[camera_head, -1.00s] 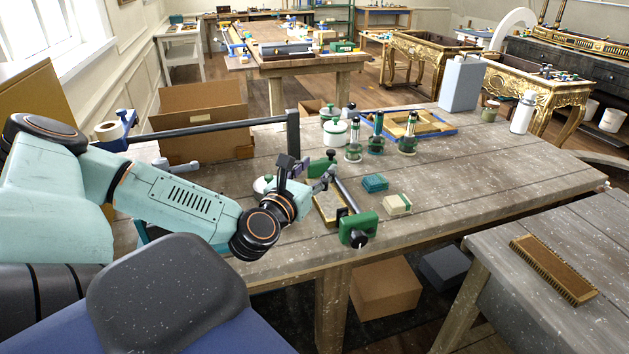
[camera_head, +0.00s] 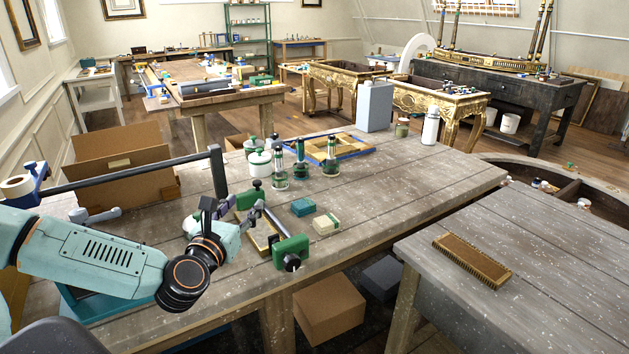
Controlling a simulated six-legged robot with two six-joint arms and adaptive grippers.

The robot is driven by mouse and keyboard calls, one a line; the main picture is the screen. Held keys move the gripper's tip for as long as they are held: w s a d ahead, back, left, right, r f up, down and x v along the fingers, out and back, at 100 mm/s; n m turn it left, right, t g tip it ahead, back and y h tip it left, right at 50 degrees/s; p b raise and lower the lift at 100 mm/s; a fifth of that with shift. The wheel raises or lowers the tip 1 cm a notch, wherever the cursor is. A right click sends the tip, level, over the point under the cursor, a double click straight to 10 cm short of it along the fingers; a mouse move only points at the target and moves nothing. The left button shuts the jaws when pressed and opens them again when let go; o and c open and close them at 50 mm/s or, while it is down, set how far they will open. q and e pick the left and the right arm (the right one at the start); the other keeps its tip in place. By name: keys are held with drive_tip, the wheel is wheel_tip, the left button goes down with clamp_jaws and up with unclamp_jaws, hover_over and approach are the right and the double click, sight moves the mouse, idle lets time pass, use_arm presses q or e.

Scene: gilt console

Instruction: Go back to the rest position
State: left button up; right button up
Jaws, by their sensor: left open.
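My left gripper (camera_head: 241,212) is above the front left part of the wooden workbench (camera_head: 420,180), with its jaws open. Its teal arm comes in from the left edge. The fingers are near a green-ended clamp (camera_head: 291,252) and the small wooden frame beneath it. I see nothing held between them, though the view there is crowded. My right gripper is not in view.
A teal block (camera_head: 302,207) and a pale block (camera_head: 326,224) lie right of the gripper. Several green-and-glass bottles (camera_head: 279,170) stand behind. A dark bar (camera_head: 130,174) crosses above the bench's left side.

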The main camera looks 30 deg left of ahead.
use_arm(q)
drive_tip(key=s+d+f+m+g+h+b, duration=0.35)
drive_tip(key=d+f+m, duration=0.45)
drive_tip(key=m, duration=0.5)
drive_tip(key=s+d+f+m+g+h+b, duration=0.2)
drive_tip(key=d+f+m+g+h, duration=0.3)
drive_tip(key=f+m, duration=0.65)
drive_tip(key=s+d+f+m+g+y+b, duration=0.1)
drive_tip(key=s+d+f+m+g+b, duration=0.2)
drive_tip(key=s+f, duration=0.4)
drive_tip(key=s+d+f+m+g+y+b, duration=0.1)
drive_tip(key=s+d+f+m+g+b, duration=0.1)
drive_tip(key=s+f+m, duration=0.4)
drive_tip(key=s+d+f+m+g+y+b, duration=0.1)
drive_tip(key=s+d+f+m+g+b, duration=0.2)
drive_tip(key=s+f, duration=0.7)
drive_tip(key=shift+s+d+m+g+b, duration=0.35)
drive_tip(key=shift+s+d+m+b, duration=0.35)
drive_tip(key=shift+s+m+b, duration=0.35)
